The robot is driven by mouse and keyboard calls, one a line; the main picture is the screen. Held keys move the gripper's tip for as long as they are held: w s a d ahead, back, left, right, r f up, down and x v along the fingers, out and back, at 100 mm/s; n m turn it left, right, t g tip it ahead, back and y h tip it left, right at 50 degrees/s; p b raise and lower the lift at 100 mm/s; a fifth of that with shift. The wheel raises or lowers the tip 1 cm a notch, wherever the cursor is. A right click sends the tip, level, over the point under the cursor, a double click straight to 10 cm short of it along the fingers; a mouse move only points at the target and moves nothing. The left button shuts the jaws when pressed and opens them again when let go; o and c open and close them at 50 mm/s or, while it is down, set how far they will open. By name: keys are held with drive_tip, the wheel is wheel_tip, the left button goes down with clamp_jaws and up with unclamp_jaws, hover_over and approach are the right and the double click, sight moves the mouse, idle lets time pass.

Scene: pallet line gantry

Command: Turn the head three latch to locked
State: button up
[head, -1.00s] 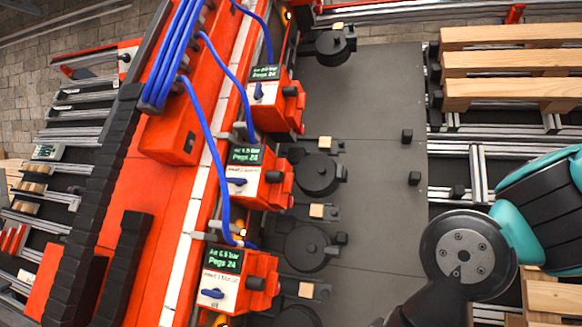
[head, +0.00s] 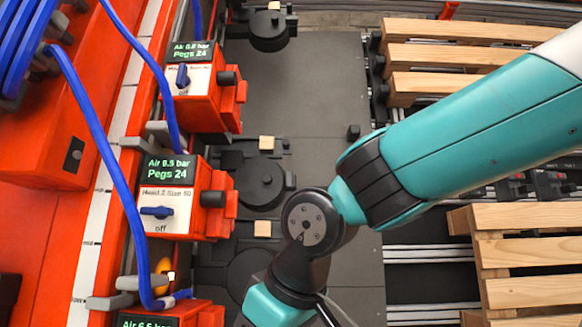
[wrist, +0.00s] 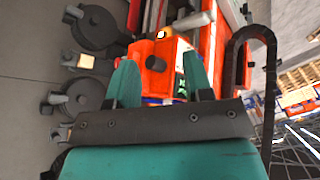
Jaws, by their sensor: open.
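In the head view, red head boxes stand in a column on the left. The middle box (head: 215,200) has a blue latch (head: 157,212) lying level above the word "off"; its label seems to read Head 2. The upper box (head: 205,100) has an upright blue latch (head: 183,77). Only the top of a lower box (head: 160,317) shows, its latch out of frame. Which is head three I cannot tell. In the wrist view, my gripper (wrist: 160,75) is open, its two teal fingers apart and apparently empty. A red box (wrist: 158,70) with a black knob appears beyond them.
Black round fixtures (head: 265,185) with wooden blocks (head: 263,229) stand right of the boxes on the grey plate (head: 300,90). A blue hose (head: 92,150) hangs across the left. Wooden pallets (head: 530,250) lie at right. My arm crosses from the right.

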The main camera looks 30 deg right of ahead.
drive_tip(key=w+d+r+m+t+h+p, duration=0.2)
drive_tip(key=w+d+r+m, duration=0.15)
drive_tip(key=w, duration=0.35)
drive_tip(key=w+d+r+m+t+h+p, duration=0.1)
drive_tip(key=w+d+r+m+t+p, duration=0.2)
drive_tip(key=w, duration=0.4)
drive_tip(key=m+t+h+p, duration=0.4)
drive_tip(key=m+h+p, duration=0.1)
drive_tip(key=h, duration=0.3)
approach(289, 173)
drive_tip(key=p+x, duration=0.6)
drive_tip(key=x, duration=0.3)
drive_tip(key=shift+p, duration=0.4)
drive_tip(key=shift+w+d+f, duration=0.1)
drive_tip(key=shift+w+f, duration=0.05)
drive_tip(key=shift+w, duration=0.05)
clamp_jaws()
